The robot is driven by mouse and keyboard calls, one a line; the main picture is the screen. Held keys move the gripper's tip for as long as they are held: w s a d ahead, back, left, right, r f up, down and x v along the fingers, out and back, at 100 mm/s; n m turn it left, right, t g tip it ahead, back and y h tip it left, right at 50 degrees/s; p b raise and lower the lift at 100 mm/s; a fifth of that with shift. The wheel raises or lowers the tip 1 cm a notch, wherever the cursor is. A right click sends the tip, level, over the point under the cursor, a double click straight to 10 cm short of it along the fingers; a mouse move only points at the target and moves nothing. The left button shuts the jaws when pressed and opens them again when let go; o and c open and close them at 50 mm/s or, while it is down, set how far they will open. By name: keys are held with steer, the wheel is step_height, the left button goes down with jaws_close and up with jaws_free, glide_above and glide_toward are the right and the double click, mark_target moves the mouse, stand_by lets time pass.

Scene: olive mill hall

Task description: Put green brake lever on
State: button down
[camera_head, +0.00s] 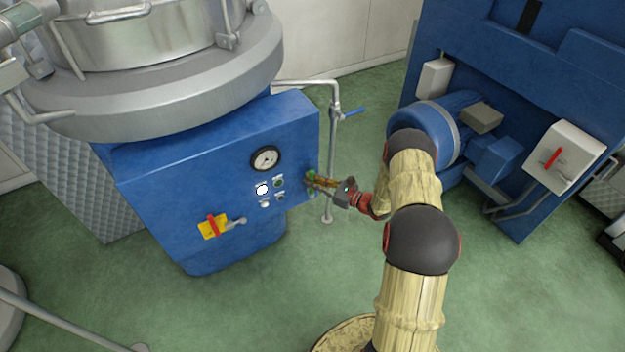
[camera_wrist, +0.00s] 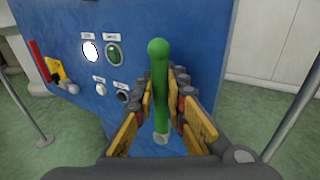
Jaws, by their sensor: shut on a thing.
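The green brake lever (camera_wrist: 159,80) stands upright in the wrist view, with a round knob at its top and a pale pivot at its foot on the blue machine housing (camera_wrist: 75,25). My gripper (camera_wrist: 160,102) has its yellow-padded fingers on both sides of the lever's shaft and is shut on it. In the head view my gripper (camera_head: 318,182) is at the right end of the blue housing (camera_head: 160,200). The lever there is mostly hidden, with only a small green bit (camera_head: 311,176) showing by the fingers.
The housing's panel carries a gauge (camera_head: 265,159), a lit white button (camera_wrist: 90,51), a green button (camera_wrist: 114,54) and a yellow-and-red switch (camera_head: 213,227). A steel pipe with a blue-handled valve (camera_head: 348,113) stands behind my gripper. A blue motor (camera_head: 425,128) is at right. Green floor lies open between.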

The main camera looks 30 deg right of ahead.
steer(key=c, duration=1.8)
jaws_free()
steer(key=v, duration=1.2)
